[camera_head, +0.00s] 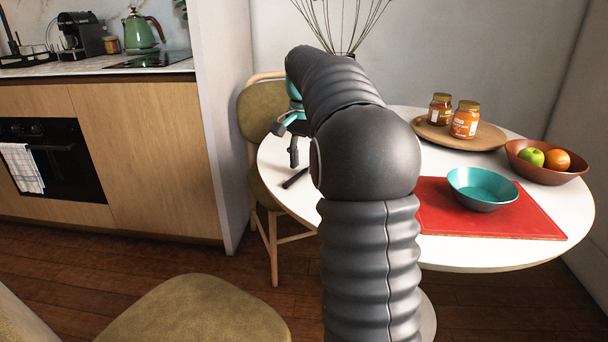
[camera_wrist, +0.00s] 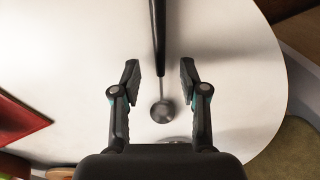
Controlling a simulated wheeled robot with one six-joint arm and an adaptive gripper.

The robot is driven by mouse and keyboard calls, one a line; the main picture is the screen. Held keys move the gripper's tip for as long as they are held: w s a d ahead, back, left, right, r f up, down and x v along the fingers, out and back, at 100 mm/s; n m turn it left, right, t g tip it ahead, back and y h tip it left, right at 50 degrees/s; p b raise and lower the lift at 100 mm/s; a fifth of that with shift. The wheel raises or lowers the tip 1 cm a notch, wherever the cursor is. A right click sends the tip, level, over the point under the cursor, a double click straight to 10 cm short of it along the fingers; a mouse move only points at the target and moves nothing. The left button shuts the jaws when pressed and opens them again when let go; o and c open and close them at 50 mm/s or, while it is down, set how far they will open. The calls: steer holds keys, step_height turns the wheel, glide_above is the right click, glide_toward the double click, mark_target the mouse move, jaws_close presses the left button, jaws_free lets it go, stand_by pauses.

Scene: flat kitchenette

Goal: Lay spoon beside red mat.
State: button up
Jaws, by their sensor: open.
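The spoon has a black handle (camera_wrist: 158,38) and a metal bowl (camera_wrist: 162,111). It lies on the white round table, and part of its dark handle shows in the head view (camera_head: 295,179) at the table's left. My gripper (camera_wrist: 160,70) is open above the spoon, with one finger on each side of it in the picture. In the head view my gripper (camera_head: 291,150) is partly hidden by my arm. The red mat (camera_head: 535,222) lies at the table's right front, and its corner shows at the left of the wrist view (camera_wrist: 20,125).
A teal bowl (camera_head: 482,189) stands on the mat. Behind are a wooden tray (camera_head: 433,138) with two jars and a brown fruit bowl (camera_head: 560,176). Chairs (camera_head: 200,318) stand around the white table (camera_head: 490,259). My arm hides the table's middle in the head view.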

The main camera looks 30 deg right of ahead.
steer(key=shift+f, duration=0.45)
jaws_close()
